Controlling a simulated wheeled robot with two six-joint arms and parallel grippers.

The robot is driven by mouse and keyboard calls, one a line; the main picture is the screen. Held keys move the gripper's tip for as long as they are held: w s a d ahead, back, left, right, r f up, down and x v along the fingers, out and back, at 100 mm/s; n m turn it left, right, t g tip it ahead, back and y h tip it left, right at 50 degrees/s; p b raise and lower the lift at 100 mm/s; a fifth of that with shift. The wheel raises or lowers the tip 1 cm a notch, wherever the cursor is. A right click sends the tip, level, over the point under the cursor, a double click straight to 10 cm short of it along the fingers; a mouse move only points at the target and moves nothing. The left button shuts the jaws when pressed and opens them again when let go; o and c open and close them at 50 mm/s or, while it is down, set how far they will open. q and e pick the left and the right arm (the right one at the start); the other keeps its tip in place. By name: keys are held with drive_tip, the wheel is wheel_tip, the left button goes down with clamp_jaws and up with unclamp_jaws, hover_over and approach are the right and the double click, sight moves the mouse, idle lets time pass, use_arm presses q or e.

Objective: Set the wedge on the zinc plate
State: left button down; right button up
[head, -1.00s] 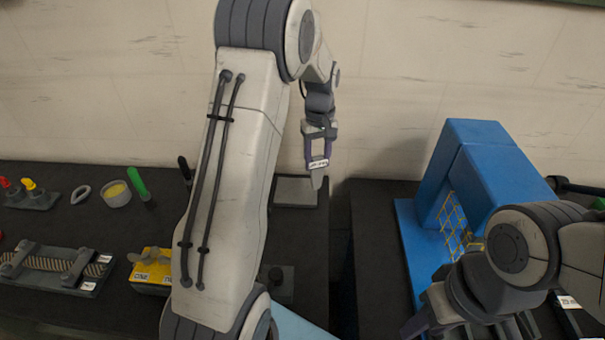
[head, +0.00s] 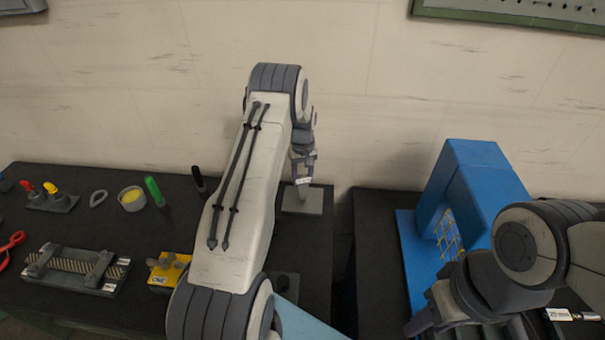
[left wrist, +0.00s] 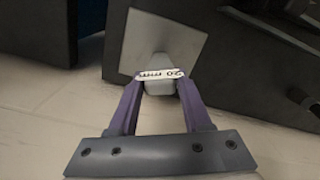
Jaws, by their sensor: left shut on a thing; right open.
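The grey wedge (head: 303,192) is in the jaws of my left gripper (head: 302,178), with its lower end pointing down over the zinc plate (head: 316,204). The plate is a flat grey square near the back right of the left dark table. In the left wrist view, a white label with "20 mm" shows across the wedge (left wrist: 157,86) between the purple fingers, and the plate (left wrist: 185,42) lies behind it. I cannot tell whether the wedge touches the plate. My right gripper (head: 424,318) is open, low beside the blue frame, partly hidden by my arm.
A blue arch-shaped frame (head: 484,165) stands on the right table. A gap separates the two tables.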

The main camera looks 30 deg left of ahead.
use_arm(q)
drive_tip(key=shift+f, duration=0.15)
drive_tip(key=c, duration=0.8)
unclamp_jaws()
drive_tip(key=shift+f, duration=0.15)
drive_tip(key=o, duration=0.5)
drive_tip(key=shift+c, duration=0.2)
drive_tip(key=shift+r, duration=0.2)
